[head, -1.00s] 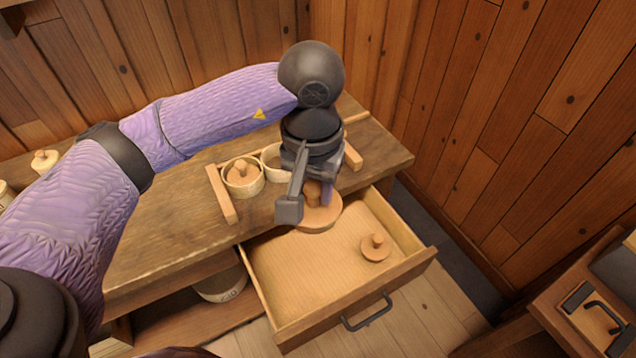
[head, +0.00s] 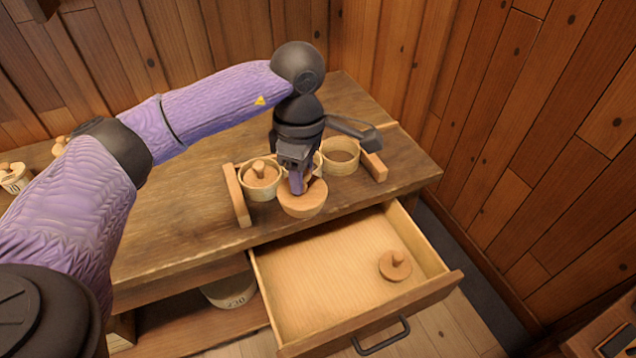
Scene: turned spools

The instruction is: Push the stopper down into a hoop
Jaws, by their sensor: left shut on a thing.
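My left gripper (head: 299,184) is shut on the knob of a round wooden stopper (head: 304,203), held disc down near the front edge of the worktop, in front of the row of hoops. The left hoop (head: 261,190) has a stopper (head: 259,172) with an upright knob in it. The middle hoop (head: 319,160) is mostly hidden behind my gripper, so I cannot see what is in it. The right hoop (head: 341,147) looks empty. Another stopper (head: 395,265) lies in the open drawer. My right gripper is not in view.
Wooden rails stand left (head: 238,196) and right (head: 374,166) of the hoops on the worktop (head: 185,210). The drawer (head: 335,285) is pulled out below the front edge. A small tub (head: 15,179) stands far left. A larger tub (head: 229,292) sits underneath.

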